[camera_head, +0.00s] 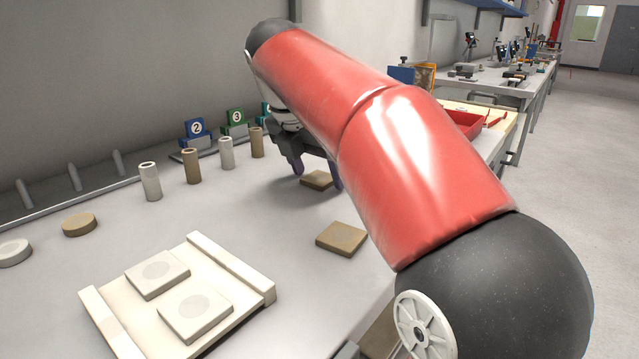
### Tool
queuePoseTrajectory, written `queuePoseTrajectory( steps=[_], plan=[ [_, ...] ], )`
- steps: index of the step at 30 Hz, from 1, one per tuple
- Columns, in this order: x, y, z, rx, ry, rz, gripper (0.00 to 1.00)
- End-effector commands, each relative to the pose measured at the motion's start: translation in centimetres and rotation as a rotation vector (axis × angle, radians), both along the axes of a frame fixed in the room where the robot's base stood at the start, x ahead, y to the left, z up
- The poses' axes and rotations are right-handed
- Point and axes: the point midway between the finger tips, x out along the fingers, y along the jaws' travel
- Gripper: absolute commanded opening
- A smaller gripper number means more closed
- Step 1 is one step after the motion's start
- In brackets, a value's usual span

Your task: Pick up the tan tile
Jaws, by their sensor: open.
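Two square tan tiles lie flat on the grey table. One tan tile (317,181) is farther back, at my gripper. The other tan tile (342,238) is nearer, in open space right of the setter plate. My gripper (316,175) is open and points down, with one dark finger to the left of the back tile and the other to its right. I cannot tell whether the fingers touch the tile or the table. My red arm hides part of the gripper and the table behind it.
A cream setter plate (258,284) with two pale tiles (158,274) stands at front left. Several upright cylinders (192,166) and numbered stands (236,121) line the back near the gripper. Round discs (80,224) lie at left. A red tray (462,124) is beyond my arm.

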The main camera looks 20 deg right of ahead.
Motion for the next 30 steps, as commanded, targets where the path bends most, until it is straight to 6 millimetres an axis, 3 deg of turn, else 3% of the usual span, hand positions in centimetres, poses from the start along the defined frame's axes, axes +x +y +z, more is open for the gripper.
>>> queuePoseTrajectory(
  steps=[5, 15, 25, 30],
  plan=[
    [0.0, 0.0, 0.1, 0.0, 0.0, 0.0, 0.68],
    [0.0, 0.0, 0.1, 0.0, 0.0, 0.0, 0.24],
    [0.0, 0.0, 0.5, 0.0, -0.001, 0.0, 0.22],
    [0.1, 0.0, 2.6, 0.0, -0.003, 0.001, 0.22]
  ],
)
